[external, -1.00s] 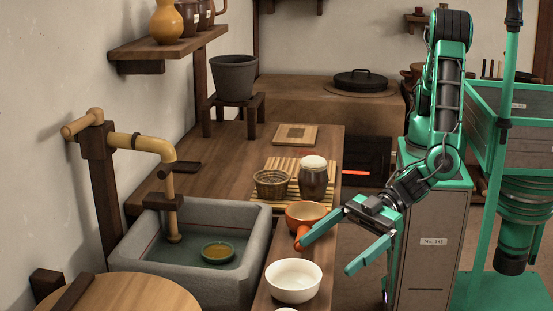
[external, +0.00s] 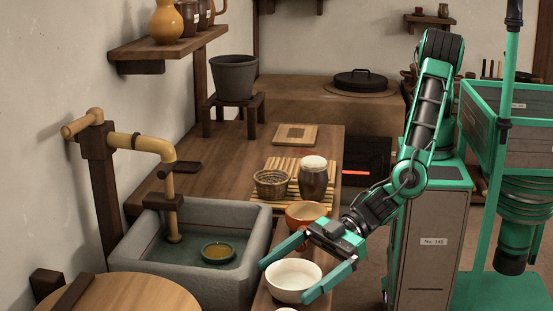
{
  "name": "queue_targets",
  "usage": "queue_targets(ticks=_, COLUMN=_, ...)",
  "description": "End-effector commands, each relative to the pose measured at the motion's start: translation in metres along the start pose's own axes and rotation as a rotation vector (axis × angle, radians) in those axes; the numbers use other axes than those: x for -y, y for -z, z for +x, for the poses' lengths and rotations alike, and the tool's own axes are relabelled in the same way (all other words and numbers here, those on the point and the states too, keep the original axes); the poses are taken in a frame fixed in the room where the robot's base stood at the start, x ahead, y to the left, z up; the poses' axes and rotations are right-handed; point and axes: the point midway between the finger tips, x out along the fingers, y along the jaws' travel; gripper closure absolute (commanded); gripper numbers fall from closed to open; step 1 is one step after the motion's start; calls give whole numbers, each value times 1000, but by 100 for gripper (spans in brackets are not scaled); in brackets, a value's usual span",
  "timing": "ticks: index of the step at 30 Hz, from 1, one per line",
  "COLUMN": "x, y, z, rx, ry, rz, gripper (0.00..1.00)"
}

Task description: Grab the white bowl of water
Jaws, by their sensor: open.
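The fingers overlap the bowl's edges in the picture. I cannot tell whether they touch it or are still above it.
An orange-brown bowl (external: 304,212) stands just behind my gripper. The stone sink (external: 259,225) on the left holds a small green dish (external: 218,253). A wicker basket (external: 271,184) and a lidded jar (external: 313,180) stand on a slatted mat farther back. Another pale rim shows at the bottom edge.

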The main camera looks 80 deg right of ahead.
Motion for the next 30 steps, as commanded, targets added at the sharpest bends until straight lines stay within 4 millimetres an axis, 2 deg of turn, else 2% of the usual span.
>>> queue_targets(ticks=5, x=0, y=0, z=0, rx=0, ry=0, rz=0, gripper=0)
queue_targets(ticks=7, x=0, y=0, z=0, rx=0, ry=0, rz=0, gripper=12)
queue_targets(ticks=11, x=0, y=0, z=0, rx=0, ry=0, rz=0, gripper=43)
queue_targets(ticks=12, x=0, y=1, z=0, rx=-2, ry=0, rz=1, gripper=46)
queue_targets(ticks=23, x=0, y=3, z=-1, rx=-2, ry=0, rz=1, gripper=46)
queue_targets(ticks=30, x=1, y=12, z=-3, rx=-2, ry=1, rz=3, gripper=46)
